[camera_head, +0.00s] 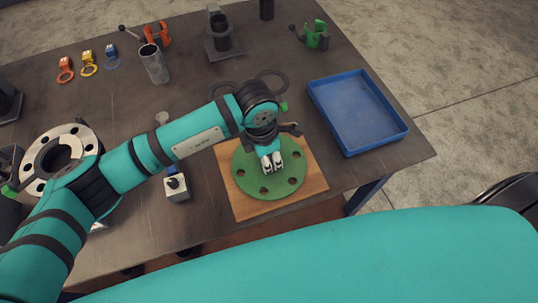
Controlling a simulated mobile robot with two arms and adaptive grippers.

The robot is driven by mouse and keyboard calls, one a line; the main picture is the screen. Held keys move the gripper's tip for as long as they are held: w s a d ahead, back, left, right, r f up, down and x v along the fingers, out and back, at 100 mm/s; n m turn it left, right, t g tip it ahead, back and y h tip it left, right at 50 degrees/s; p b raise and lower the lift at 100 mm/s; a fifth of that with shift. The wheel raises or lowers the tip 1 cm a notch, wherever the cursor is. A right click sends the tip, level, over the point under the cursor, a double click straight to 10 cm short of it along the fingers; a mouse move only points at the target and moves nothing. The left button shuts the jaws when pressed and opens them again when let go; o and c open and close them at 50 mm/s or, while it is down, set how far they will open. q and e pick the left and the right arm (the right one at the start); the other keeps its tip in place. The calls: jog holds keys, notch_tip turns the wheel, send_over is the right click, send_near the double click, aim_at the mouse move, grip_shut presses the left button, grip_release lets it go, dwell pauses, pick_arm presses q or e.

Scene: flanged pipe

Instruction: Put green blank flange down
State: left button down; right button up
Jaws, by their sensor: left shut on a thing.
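The green blank flange (284,185) is a round green disc with several bolt holes. It lies flat over a wooden board (242,203) near the table's front edge; from this angle I cannot tell whether it touches the board. My left gripper (271,163) reaches down over the middle of the flange and is shut on it. The gripper and wrist hide the flange's centre and part of its far side. My right gripper is not in view.
A blue tray (355,108), empty, stands right of the board. A white flange (35,180) is at the far left.

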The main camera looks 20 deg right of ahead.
pick_arm(q)
jog(key=c, duration=1)
grip_release()
jog(key=shift+c, duration=0.2)
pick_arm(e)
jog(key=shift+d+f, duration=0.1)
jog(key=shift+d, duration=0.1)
pick_arm(q)
jog(key=shift+r, duration=0.45)
notch_tip(320, 180, up, 11)
jog(key=a+b, duration=0.1)
jog(key=b, duration=0.1)
jog(key=shift+a+b, duration=0.25)
jog(key=shift+b, duration=0.15)
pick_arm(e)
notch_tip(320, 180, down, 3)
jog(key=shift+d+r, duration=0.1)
pick_arm(q)
jog(key=shift+r, duration=0.1)
